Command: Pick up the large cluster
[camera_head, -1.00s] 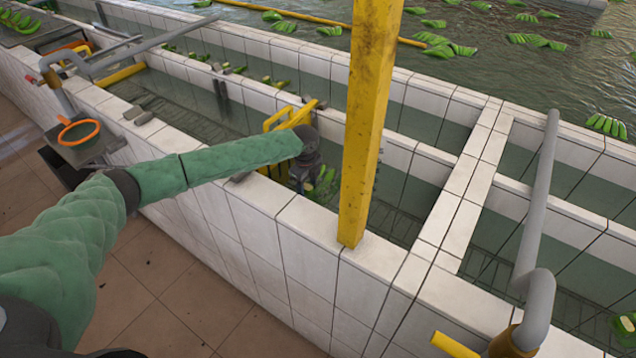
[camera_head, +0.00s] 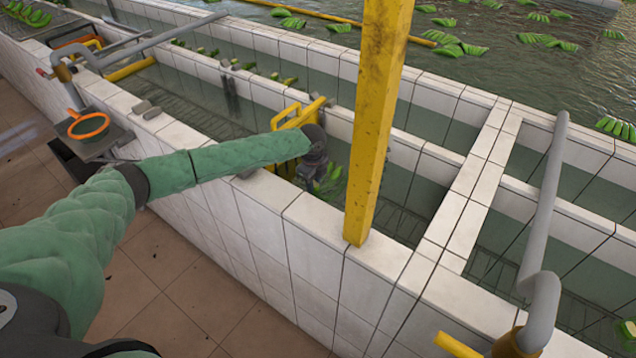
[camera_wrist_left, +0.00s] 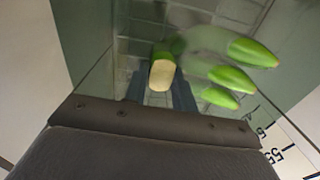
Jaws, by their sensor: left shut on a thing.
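A green banana cluster (camera_head: 332,180) shows in the head view at the end of my left arm, inside the tiled water trough and partly hidden by the gripper. In the left wrist view its pale cut stem (camera_wrist_left: 162,73) stands between the two dark fingers, and several green banana tips (camera_wrist_left: 232,78) spread to the right. My left gripper (camera_head: 312,172) is shut on the cluster and points down into the trough. The wrist view is blurred, and I cannot tell whether the cluster touches the water. My right gripper is not in view.
A yellow post (camera_head: 376,130) stands on the near tiled wall (camera_head: 310,222), just right of my gripper. A yellow frame (camera_head: 296,118) is behind the gripper. Grey pipes (camera_head: 545,220) cross the trough at right. More bananas (camera_head: 455,48) float in the far pool.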

